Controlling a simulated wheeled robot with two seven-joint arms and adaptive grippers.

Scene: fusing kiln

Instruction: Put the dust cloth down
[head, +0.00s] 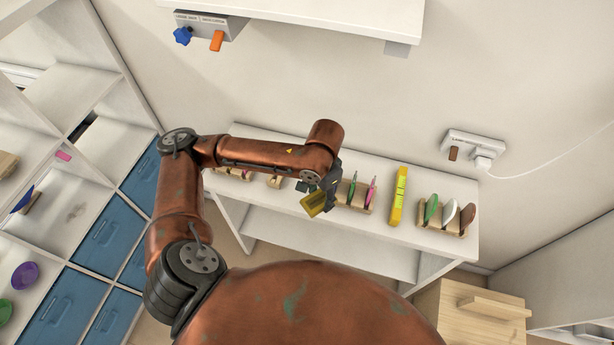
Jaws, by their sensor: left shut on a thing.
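My left gripper (322,197) is above the front edge of the white bench shelf and shut on a small dark-yellow piece, which looks like the dust cloth (314,206). The cloth hangs from the fingertips at the front of the shelf; I cannot tell whether it touches anything. My left arm hides part of the shelf behind it. My right gripper is not in view.
The white shelf (300,228) carries a wooden rack with green and pink tools (362,191), a yellow level (398,195) and a rack of coloured discs (448,214). A wall outlet (472,146) has a white cord. Blue bins (68,302) stand at left, a wooden cabinet (470,315) at right.

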